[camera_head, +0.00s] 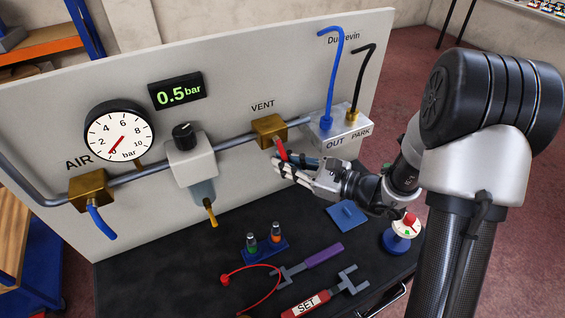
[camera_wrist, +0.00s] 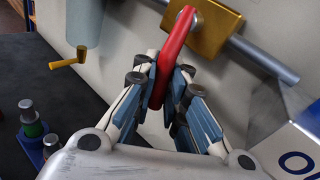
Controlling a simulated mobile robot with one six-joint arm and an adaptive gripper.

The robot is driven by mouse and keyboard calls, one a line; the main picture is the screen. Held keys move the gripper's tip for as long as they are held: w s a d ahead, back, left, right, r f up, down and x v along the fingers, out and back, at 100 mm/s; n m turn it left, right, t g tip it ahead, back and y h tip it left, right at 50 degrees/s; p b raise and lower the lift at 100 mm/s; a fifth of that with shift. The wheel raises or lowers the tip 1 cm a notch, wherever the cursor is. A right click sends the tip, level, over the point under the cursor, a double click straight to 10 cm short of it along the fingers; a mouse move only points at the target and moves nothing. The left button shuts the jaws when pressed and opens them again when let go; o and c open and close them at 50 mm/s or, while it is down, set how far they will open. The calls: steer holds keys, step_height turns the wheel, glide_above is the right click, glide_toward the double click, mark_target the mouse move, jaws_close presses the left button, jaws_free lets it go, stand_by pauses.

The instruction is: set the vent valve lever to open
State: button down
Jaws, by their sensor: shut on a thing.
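The vent valve is a brass block (camera_head: 268,130) on the grey pipe, under the VENT label; it also shows at the top of the wrist view (camera_wrist: 212,30). Its red lever (camera_head: 281,149) hangs from the block, pointing down and slightly to the right in the head view. In the wrist view the red lever (camera_wrist: 174,50) runs down between the fingers. My gripper (camera_head: 284,168) is shut on the lever's lower part, with a blue-padded finger on each side. The lever's lower end is partly hidden by the fingers.
The gauge (camera_head: 119,136) reads near the low end, and the display (camera_head: 178,92) shows 0.5 bar. The regulator (camera_head: 192,165) is left of the vent; the OUT/PARK block (camera_head: 340,126) with hoses is right. Tools, including a purple-handled one (camera_head: 323,256), lie on the black table (camera_head: 165,255).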

steer(key=shift+w+d+r+n+g+h, duration=0.2)
steer(key=shift+d+n+h, duration=0.25)
steer(key=shift+n+h, duration=0.2)
steer(key=shift+w+d+r+n+g+h, duration=0.15)
steer(key=shift+d+n+h, duration=0.35)
steer(key=shift+n, duration=0.25)
steer(key=c, duration=1.6)
jaws_free()
